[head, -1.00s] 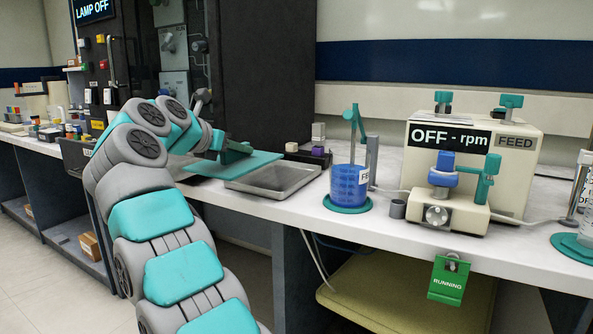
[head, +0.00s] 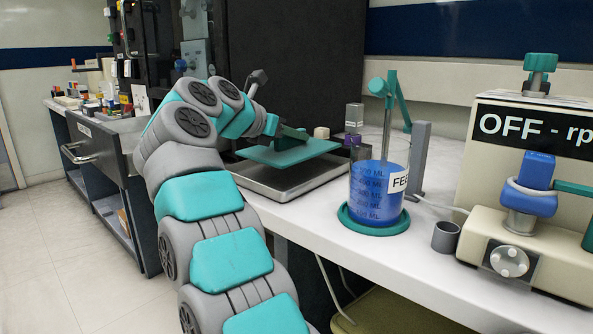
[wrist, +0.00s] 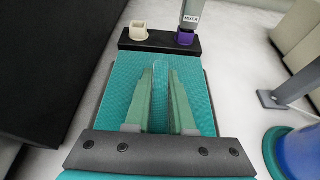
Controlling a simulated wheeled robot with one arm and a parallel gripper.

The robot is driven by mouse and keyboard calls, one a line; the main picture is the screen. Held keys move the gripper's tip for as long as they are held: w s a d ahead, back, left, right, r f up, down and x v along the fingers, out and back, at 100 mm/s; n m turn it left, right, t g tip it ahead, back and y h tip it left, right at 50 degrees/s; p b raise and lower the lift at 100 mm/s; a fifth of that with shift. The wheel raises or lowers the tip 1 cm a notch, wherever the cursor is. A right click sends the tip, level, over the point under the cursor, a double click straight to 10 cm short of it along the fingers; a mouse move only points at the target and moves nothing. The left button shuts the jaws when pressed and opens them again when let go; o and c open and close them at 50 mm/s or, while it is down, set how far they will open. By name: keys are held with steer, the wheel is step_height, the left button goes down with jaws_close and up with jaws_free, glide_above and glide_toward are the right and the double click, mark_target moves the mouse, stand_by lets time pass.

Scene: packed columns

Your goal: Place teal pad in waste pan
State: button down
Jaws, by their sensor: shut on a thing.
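The teal pad (head: 288,152) is a flat, thin slab hanging level over the shallow metal waste pan (head: 268,187). A gap shows between the pad and the pan in the head view. My gripper (head: 292,133) is above the pad and shut on it. In the wrist view the pad (wrist: 125,85) fills the middle, with my gripper's fingers (wrist: 160,85) on both sides of a narrow raised strip. The pad hides most of the pan there.
A black holder (wrist: 160,42) with a cream cap and a purple-capped piece stands just behind the pan. A blue-filled beaker (head: 377,195) on a teal base stands close to the right, with a pump (head: 515,225) beyond. A dark cabinet (head: 300,65) rises behind.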

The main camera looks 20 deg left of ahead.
mark_target(295, 170)
steer(key=shift+f+b, duration=1.05)
steer(key=shift+f, duration=1.25)
steer(key=shift+f, duration=0.1)
steer(key=shift+f, duration=0.15)
steer(key=c, duration=0.8)
jaws_free()
steer(key=shift+o, duration=0.2)
